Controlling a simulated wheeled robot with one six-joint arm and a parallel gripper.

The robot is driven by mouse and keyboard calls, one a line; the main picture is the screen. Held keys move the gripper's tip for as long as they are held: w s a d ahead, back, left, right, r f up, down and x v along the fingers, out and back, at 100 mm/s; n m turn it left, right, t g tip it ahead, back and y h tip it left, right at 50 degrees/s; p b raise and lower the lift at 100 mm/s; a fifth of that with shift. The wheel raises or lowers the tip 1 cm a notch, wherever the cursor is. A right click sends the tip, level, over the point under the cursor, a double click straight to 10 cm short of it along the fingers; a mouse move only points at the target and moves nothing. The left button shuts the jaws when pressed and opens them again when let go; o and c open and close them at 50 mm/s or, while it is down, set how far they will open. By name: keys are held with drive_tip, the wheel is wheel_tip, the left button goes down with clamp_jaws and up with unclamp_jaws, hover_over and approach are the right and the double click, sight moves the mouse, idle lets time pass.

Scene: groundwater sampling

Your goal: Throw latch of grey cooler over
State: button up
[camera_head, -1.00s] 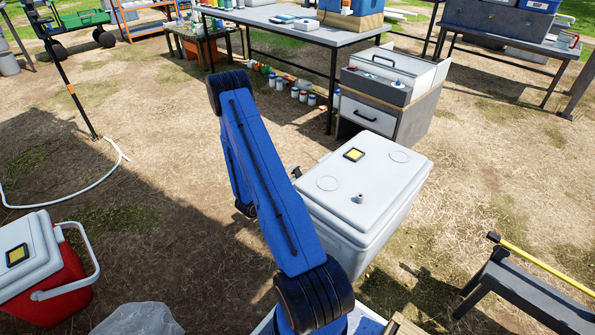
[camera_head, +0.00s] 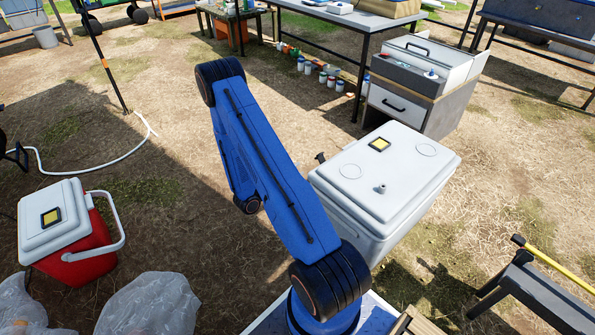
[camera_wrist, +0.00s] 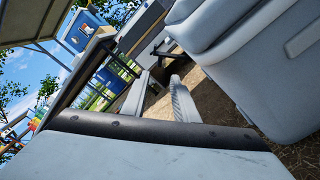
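The grey cooler (camera_head: 362,212) stands on the ground right of my arm in the head view, its lid (camera_head: 408,165) closed. A small dark piece (camera_head: 320,157) sticks out at its left edge; I cannot tell whether it is the latch or part of my gripper. My upper arm hides some of the ground left of the cooler. In the wrist view, a large grey cooler body (camera_wrist: 262,85) fills the upper right. My gripper (camera_wrist: 163,95) has two pale fingers apart, with nothing between them, left of that body. No latch shows clearly there.
A red cooler with a pale lid (camera_head: 55,218) stands at left, near clear plastic bags (camera_head: 150,305). A drawer cabinet (camera_head: 400,100) stands behind the grey cooler. A dark bench with a yellow bar (camera_head: 545,290) is at lower right. Bare ground lies between the coolers.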

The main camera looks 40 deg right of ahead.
drive_tip(key=c, duration=0.3)
drive_tip(key=shift+w+d+f, duration=0.1)
drive_tip(key=shift+w+f, duration=0.1)
drive_tip(key=shift+w, duration=0.05)
clamp_jaws()
drive_tip(key=w+d+f+m+g+h, duration=0.1)
drive_tip(key=w+d+f+m+g, duration=0.1)
drive_tip(key=w+f+g, duration=0.4)
drive_tip(key=s+d+r+t, duration=0.2)
drive_tip(key=s+d+r, duration=0.2)
drive_tip(key=d, duration=0.4)
drive_tip(key=shift+s+d+r, duration=0.3)
drive_tip(key=shift+s+d, duration=0.05)
drive_tip(key=shift+d, duration=0.05)
